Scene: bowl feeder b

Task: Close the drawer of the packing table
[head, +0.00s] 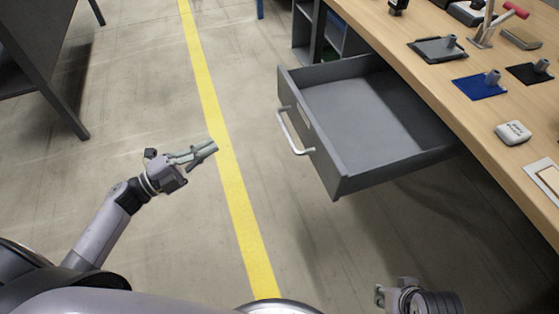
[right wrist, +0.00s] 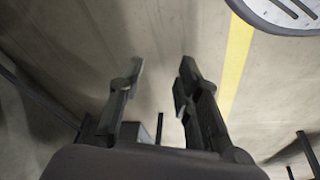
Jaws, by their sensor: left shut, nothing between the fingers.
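The grey drawer (head: 345,175) of the packing table (head: 420,80) is pulled out to the left and looks empty inside. Its silver bar handle (head: 290,132) is on the front panel, facing my left side. My left gripper (head: 212,149) is shut and empty, left of the handle with a clear gap, over the floor near the yellow line. My right gripper (head: 379,295) is at the bottom of the head view, below the drawer and apart from it. In the right wrist view its fingers (right wrist: 160,85) are spread apart with only floor between them.
The wooden tabletop holds a blue pad (head: 478,87), a white block (head: 513,132), a dark tray (head: 437,50) and a red-handled tool (head: 513,10). A dark table (head: 40,50) stands at the upper left. The floor between it and the drawer is clear, crossed by a yellow line (head: 230,180).

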